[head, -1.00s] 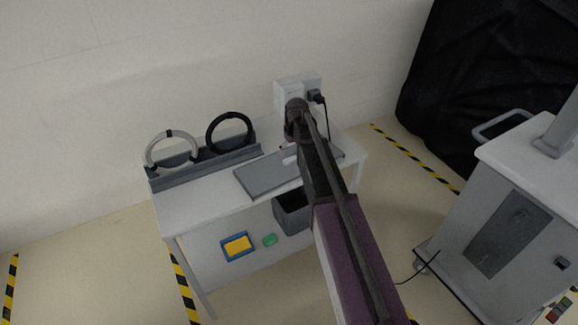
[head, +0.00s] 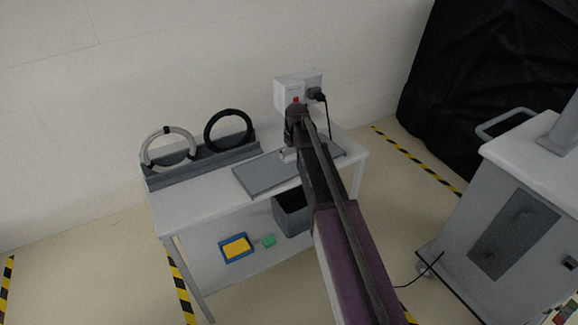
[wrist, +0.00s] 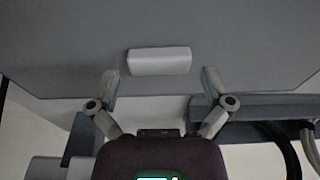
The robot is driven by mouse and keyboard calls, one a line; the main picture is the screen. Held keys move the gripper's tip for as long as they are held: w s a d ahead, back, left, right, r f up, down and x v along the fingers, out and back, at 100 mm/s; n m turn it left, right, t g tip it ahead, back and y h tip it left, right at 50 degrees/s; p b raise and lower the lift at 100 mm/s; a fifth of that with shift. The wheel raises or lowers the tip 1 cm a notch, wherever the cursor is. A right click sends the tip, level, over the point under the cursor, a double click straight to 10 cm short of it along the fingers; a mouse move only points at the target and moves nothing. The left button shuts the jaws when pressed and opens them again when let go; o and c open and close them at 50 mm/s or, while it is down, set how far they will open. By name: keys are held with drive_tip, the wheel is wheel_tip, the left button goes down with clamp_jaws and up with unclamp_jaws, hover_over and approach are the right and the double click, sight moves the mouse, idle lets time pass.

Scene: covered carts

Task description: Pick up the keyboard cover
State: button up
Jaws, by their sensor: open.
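The keyboard cover is a flat grey panel (head: 262,176) lying on the white table, partly hidden behind my arm in the head view. In the wrist view the grey panel (wrist: 60,60) fills the upper part, with a pale block-shaped handle (wrist: 160,61) on it. My gripper (wrist: 160,73) is open and empty. Its fingertips lie to the left and right of the handle in the picture, with gaps on both sides. Whether the tips are level with the handle or above it I cannot tell. In the head view my arm mostly hides the gripper.
A dark rack (head: 205,164) with a light ring (head: 168,148) and a black ring (head: 228,130) stands on the table's left. A wall box (head: 290,93) with a plug and cable is behind my arm. A grey cart (head: 515,215) stands at right.

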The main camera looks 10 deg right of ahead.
drive_tip(key=shift+w+f+b, duration=0.1)
drive_tip(key=shift+f+b, duration=0.3)
drive_tip(key=shift+f, duration=0.35)
drive_tip(key=c, duration=0.9)
drive_tip(key=shift+r, duration=0.25)
drive_tip(key=shift+c, duration=0.2)
wheel_tip(320, 180, up, 4)
drive_tip(key=p, duration=0.4)
drive_tip(key=shift+f, duration=0.25)
drive_tip(key=s+r+p, duration=0.1)
drive_tip(key=s, duration=1.5)
drive_tip(key=shift+d, duration=0.25)
